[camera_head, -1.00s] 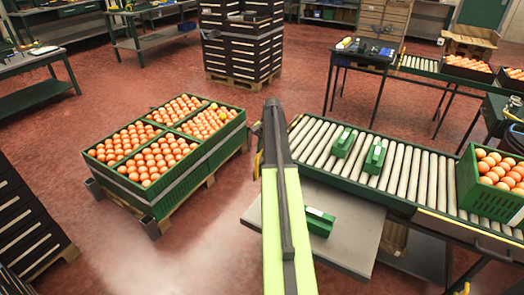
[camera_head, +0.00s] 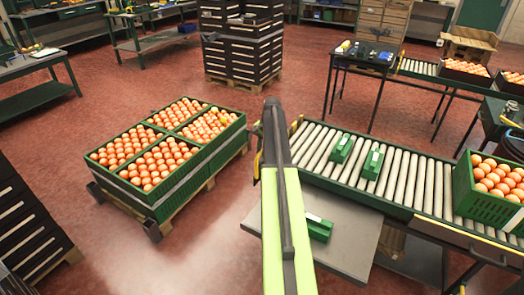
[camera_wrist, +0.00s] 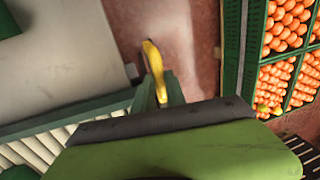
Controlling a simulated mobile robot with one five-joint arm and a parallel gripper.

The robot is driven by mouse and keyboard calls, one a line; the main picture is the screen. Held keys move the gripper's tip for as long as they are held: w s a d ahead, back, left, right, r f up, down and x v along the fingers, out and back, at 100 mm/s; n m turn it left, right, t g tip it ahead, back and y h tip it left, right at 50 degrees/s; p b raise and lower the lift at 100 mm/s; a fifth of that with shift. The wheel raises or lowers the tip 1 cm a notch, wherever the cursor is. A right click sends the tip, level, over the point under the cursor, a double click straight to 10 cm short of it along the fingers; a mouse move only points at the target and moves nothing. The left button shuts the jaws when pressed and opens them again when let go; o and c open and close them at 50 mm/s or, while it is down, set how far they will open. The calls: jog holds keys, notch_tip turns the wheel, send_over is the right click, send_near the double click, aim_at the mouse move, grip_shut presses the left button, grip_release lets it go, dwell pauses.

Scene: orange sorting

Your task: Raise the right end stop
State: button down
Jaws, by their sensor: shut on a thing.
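The yellow end stop (camera_wrist: 154,68) shows as a narrow curved piece at the conveyor's end in the wrist view, just beyond my gripper (camera_wrist: 156,108). Part of it (camera_head: 257,166) also shows left of my arm in the head view. A green upright part of the conveyor end (camera_wrist: 172,90) stands beside it. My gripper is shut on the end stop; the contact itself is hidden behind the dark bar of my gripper. In the head view my arm covers the gripper's end and much of the conveyor's left end.
The roller conveyor (camera_head: 400,178) carries two green blocks (camera_head: 342,148) and a green crate of oranges (camera_head: 485,205). A grey side table (camera_head: 345,245) with a green block (camera_head: 319,229) stands in front. A large orange bin (camera_head: 190,185) sits left; red floor lies between.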

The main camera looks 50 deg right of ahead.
notch_tip(320, 180, up, 4)
jog(key=shift+f+p, duration=0.1)
jog(key=shift+p, duration=1)
jog(key=shift+d+f, duration=0.1)
jog(key=shift+f, duration=0.1)
jog(key=c, duration=1.4)
grip_release()
jog(key=shift+o, duration=0.2)
jog(key=shift+r, duration=0.2)
jog(key=s+r+p, duration=0.3)
jog(key=r+p, duration=1.3)
jog(key=shift+s+d+r+p, duration=0.15)
jog(key=shift+d+r+p, duration=0.25)
